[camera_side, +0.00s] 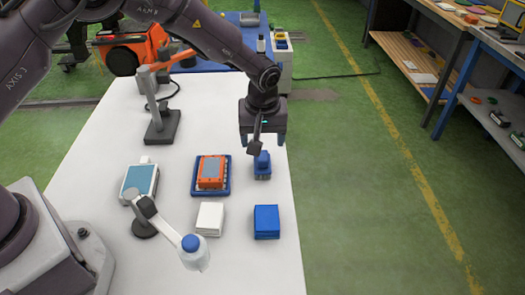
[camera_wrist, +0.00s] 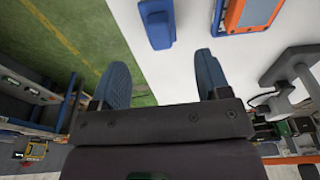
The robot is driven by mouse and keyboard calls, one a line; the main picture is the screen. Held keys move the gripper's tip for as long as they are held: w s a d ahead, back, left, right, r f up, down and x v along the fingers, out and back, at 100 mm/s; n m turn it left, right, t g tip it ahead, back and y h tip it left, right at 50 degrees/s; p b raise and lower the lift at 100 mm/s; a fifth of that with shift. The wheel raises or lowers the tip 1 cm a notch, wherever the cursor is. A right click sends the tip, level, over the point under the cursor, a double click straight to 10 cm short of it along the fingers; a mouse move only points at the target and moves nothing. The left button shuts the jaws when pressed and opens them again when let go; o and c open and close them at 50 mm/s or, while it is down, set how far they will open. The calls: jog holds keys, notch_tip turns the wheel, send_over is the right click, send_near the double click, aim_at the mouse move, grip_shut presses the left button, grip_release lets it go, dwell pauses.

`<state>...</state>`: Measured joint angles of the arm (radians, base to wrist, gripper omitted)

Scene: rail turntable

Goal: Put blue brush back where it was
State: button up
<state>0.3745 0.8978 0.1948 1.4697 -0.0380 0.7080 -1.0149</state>
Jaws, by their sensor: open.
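The blue brush (camera_side: 262,167) stands on the white table near its right edge, beside the orange device. In the wrist view the blue brush (camera_wrist: 157,24) shows at the top, ahead of the fingertips and roughly in line with the gap between them. My gripper (camera_side: 264,139) hangs above and slightly behind the brush in the side view. In the wrist view my gripper (camera_wrist: 161,60) has its two blue fingers spread wide apart, with nothing between them. The lower part of the arm's tool hides some of the area around the brush's top.
An orange device on a blue tray (camera_side: 194,191) lies left of the brush. A blue block (camera_side: 266,222) and a white block (camera_side: 209,218) lie nearer the camera. A grey stand (camera_side: 161,127), a blue-screened device (camera_side: 140,181) and a lamp-like arm (camera_side: 168,221) are further left.

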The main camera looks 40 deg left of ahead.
jog(key=shift+s+d+r, duration=0.15)
jog(key=shift+r, duration=1.3)
notch_tip(320, 180, up, 10)
jog(key=m+h, duration=0.1)
jog(key=m, duration=0.1)
send_over(261, 160)
jog(key=s+a, duration=0.3)
jog(key=s+a+r+m+t, duration=0.2)
jog(key=s+a+r, duration=0.2)
jog(key=s+r, duration=0.55)
jog(key=s+a+r+m+t, duration=0.2)
jog(key=s+m, duration=0.3)
jog(key=s, duration=1)
jog(key=shift+s+a+r, duration=0.4)
jog(key=shift+a+r, duration=0.05)
jog(key=shift+r, duration=0.05)
